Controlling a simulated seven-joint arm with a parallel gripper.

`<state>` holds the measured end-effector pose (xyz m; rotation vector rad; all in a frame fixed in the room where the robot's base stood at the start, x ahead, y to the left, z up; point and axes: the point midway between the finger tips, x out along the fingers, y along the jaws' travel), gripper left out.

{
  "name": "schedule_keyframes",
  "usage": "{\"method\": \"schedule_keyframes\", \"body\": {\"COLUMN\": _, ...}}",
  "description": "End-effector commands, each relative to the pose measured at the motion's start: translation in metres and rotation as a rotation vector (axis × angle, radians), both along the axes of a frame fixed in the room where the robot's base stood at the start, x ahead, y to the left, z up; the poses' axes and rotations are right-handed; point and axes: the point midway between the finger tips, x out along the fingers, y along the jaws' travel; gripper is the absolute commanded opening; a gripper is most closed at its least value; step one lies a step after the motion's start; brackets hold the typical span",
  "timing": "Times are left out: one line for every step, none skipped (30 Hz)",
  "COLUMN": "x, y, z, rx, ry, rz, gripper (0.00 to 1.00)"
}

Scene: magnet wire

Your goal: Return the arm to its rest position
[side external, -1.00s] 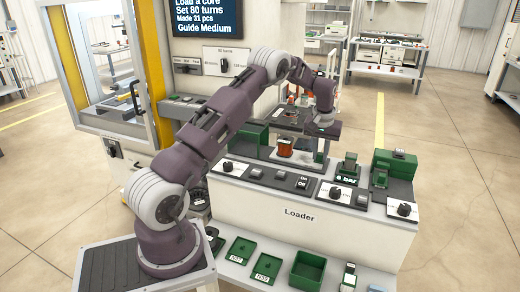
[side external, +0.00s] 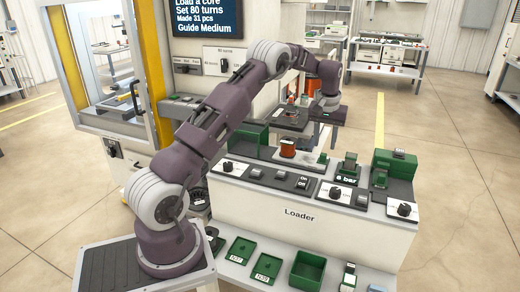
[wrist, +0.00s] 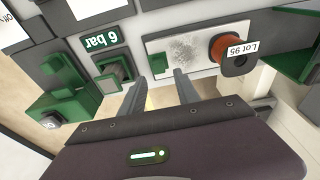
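My gripper (wrist: 158,90) is at the lower middle of the wrist view. Its two grey fingers stand apart with nothing held between them. In the side external view my gripper hangs at the end of the raised arm, above the Loader bench (side external: 300,216); its fingers are too small to make out there. A copper-wound spool (side external: 288,148) stands on the bench on a pale plate, clear of my gripper. In the wrist view the spool (wrist: 224,48) has a tag reading "Lot 95" and lies up and right of the fingers.
A green "6 bar" fixture (side external: 347,167) and a green block (side external: 395,162) stand on the bench's right part. Green trays (side external: 308,270) lie on the low front shelf. A yellow-framed machine (side external: 150,70) stands at left. The air above the bench is free.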

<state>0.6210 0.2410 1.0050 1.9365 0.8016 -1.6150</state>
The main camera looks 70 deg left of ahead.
Motion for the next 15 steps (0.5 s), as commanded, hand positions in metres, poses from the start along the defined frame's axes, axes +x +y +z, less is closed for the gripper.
{"method": "schedule_keyframes", "body": {"x": 0.0004, "y": 0.0001, "z": 0.0056, "rx": 0.001, "ry": -0.001, "rz": 0.000, "gripper": 0.38}}
{"method": "schedule_keyframes", "body": {"x": 0.0003, "y": 0.0002, "z": 0.0082, "rx": 0.001, "ry": -0.001, "rz": 0.000, "gripper": 0.38}}
{"method": "schedule_keyframes", "body": {"x": 0.0002, "y": 0.0001, "z": 0.0109, "rx": 0.001, "ry": -0.001, "rz": 0.000, "gripper": 0.38}}
{"method": "schedule_keyframes", "body": {"x": 0.0001, "y": 0.0001, "z": 0.0124, "rx": 0.001, "ry": -0.001, "rz": 0.000, "gripper": 0.38}}
{"method": "schedule_keyframes", "body": {"x": -0.0001, "y": 0.0001, "z": 0.0134, "rx": 0.001, "ry": 0.001, "rz": 0.000, "gripper": 0.38}}
{"method": "schedule_keyframes", "body": {"x": -0.0003, "y": 0.0000, "z": 0.0143, "rx": 0.000, "ry": 0.001, "rz": 0.000, "gripper": 0.38}}
{"method": "schedule_keyframes", "body": {"x": -0.0004, "y": -0.0001, "z": 0.0145, "rx": 0.000, "ry": 0.001, "rz": 0.000, "gripper": 0.38}}
{"method": "schedule_keyframes", "body": {"x": -0.0004, "y": -0.0001, "z": 0.0145, "rx": 0.000, "ry": 0.001, "rz": 0.000, "gripper": 0.38}}
{"method": "schedule_keyframes", "body": {"x": -0.0003, "y": -0.0001, "z": 0.0144, "rx": 0.000, "ry": 0.001, "rz": 0.000, "gripper": 0.38}}
{"method": "schedule_keyframes", "body": {"x": -0.0003, "y": -0.0001, "z": 0.0144, "rx": 0.000, "ry": 0.001, "rz": 0.000, "gripper": 0.38}}
{"method": "schedule_keyframes", "body": {"x": -0.0003, "y": -0.0001, "z": 0.0144, "rx": 0.000, "ry": 0.001, "rz": 0.000, "gripper": 0.38}}
{"method": "schedule_keyframes", "body": {"x": -0.0003, "y": 0.0000, "z": 0.0143, "rx": 0.000, "ry": 0.001, "rz": 0.000, "gripper": 0.38}}
{"method": "schedule_keyframes", "body": {"x": -0.0003, "y": 0.0000, "z": 0.0143, "rx": 0.000, "ry": 0.001, "rz": 0.000, "gripper": 0.38}}
{"method": "schedule_keyframes", "body": {"x": -0.0003, "y": 0.0000, "z": 0.0143, "rx": 0.000, "ry": 0.001, "rz": 0.000, "gripper": 0.38}}
{"method": "schedule_keyframes", "body": {"x": -0.0003, "y": 0.0000, "z": 0.0142, "rx": 0.000, "ry": 0.001, "rz": 0.000, "gripper": 0.38}}
